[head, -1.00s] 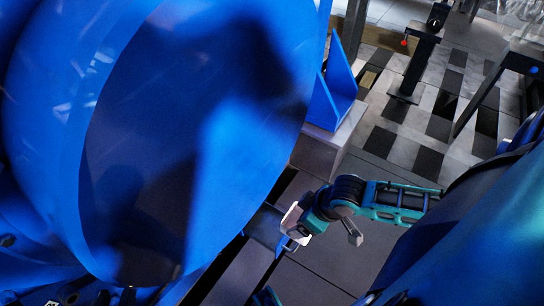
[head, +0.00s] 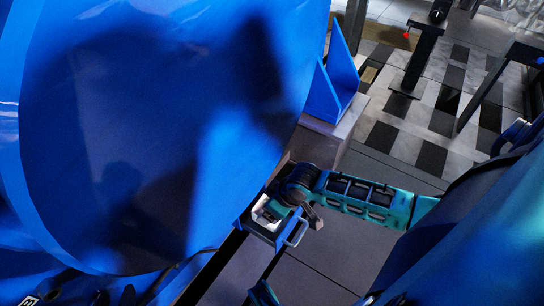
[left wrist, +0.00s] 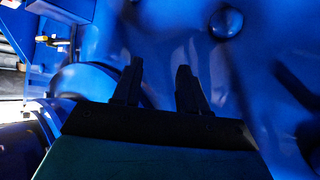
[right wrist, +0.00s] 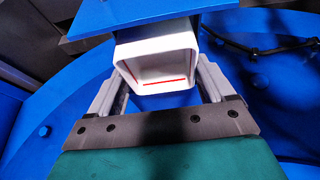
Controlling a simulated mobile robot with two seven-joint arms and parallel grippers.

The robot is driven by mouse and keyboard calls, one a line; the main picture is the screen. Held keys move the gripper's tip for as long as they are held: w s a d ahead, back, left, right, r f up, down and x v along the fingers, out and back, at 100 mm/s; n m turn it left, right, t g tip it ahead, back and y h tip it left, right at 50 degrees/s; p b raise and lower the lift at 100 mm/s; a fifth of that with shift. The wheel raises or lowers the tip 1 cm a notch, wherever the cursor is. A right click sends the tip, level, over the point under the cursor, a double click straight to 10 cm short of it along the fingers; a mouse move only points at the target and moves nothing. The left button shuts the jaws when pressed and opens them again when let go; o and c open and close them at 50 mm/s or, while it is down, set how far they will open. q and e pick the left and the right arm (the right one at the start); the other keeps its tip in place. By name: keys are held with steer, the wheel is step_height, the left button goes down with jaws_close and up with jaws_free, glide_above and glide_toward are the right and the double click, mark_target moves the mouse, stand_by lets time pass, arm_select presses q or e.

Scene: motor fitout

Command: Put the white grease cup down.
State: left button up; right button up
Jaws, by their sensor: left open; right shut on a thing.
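The white grease cup (right wrist: 155,62) is a hollow, square-sided cup with a red line inside, its open end facing the right wrist camera. My right gripper (right wrist: 155,85) is shut on it, one finger on each side. In the head view the white cup (head: 263,211) shows at the end of the arm from the right, over or beside a small blue ledge (head: 262,236). I cannot tell whether they touch. My left gripper (left wrist: 157,78) is open and empty in front of a blue surface; I cannot make it out clearly in the head view.
A huge blue rounded housing (head: 150,130) fills the left of the head view. A blue angled bracket (head: 335,85) stands on a grey block (head: 335,135) behind the arm. A blue plate (right wrist: 150,14) lies close beyond the cup.

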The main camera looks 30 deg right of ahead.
step_height(320, 180, down, 4)
steer(key=shift+r+b, duration=0.2)
steer(key=shift+b, duration=0.55)
steer(key=shift+w+a+f+b, duration=0.1)
steer(key=shift+w+f+b, duration=0.05)
steer(key=shift+f+b, duration=0.15)
steer(key=shift+r, duration=0.2)
arm_select(q)
steer(key=shift+w+d+f, duration=0.35)
steer(key=shift+d, duration=0.05)
arm_select(e)
steer(key=shift+f, duration=0.1)
steer(key=o, duration=0.9)
arm_select(q)
steer(key=shift+s+f, duration=0.1)
